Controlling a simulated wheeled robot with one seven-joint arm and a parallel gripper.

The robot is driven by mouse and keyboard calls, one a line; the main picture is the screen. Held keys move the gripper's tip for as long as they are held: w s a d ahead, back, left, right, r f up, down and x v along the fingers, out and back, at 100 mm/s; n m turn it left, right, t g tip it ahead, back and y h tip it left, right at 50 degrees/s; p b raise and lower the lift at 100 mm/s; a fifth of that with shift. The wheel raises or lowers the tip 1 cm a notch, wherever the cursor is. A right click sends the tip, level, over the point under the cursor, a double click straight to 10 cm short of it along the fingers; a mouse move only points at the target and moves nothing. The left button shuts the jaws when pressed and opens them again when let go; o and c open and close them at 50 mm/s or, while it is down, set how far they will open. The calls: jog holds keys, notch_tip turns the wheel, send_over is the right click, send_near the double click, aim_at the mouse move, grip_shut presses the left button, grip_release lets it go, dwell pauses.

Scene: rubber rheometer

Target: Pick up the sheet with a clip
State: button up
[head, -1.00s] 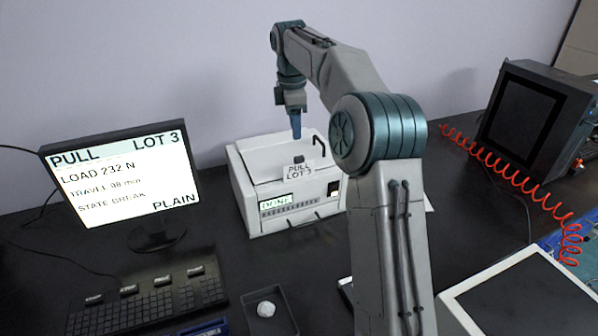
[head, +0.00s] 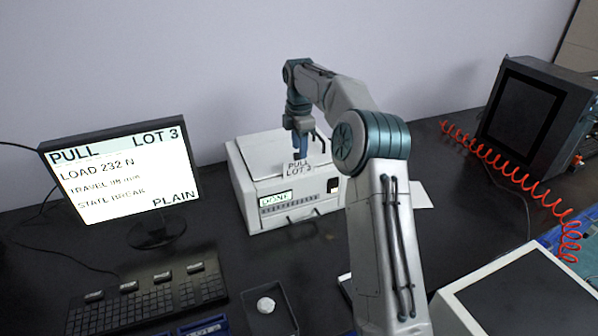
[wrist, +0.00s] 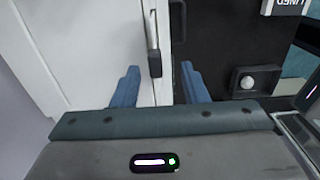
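The sheet (head: 298,171), a small white card marked PULL LOT 3, stands at the top front edge of the white machine (head: 252,190). In the earlier head frame a small black clip shows at its top; in the head view now my gripper (head: 300,153) covers that spot. In the wrist view my gripper (wrist: 159,86) is open, its two blue fingers apart. A dark block, apparently the clip (wrist: 155,63), lies between and just beyond the fingertips. I cannot tell whether the fingers touch it.
A black handle (head: 321,143) rises beside my gripper on the machine. A monitor (head: 122,170) and keyboard (head: 145,298) stand left. A dark tray (head: 286,312) with a white lump (head: 265,305) lies in front. A red coiled hose (head: 510,175) runs at right.

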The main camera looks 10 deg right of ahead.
aim_at(299, 159)
jog(key=shift+w+f+p, duration=0.15)
jog(key=shift+f+p, duration=0.15)
jog(key=shift+f, duration=1.1)
jog(key=shift+w+f+p, duration=0.1)
jog(key=shift+f+p, duration=0.2)
jog(key=shift+f, duration=1.1)
jog(key=shift+a, duration=0.1)
grip_shut()
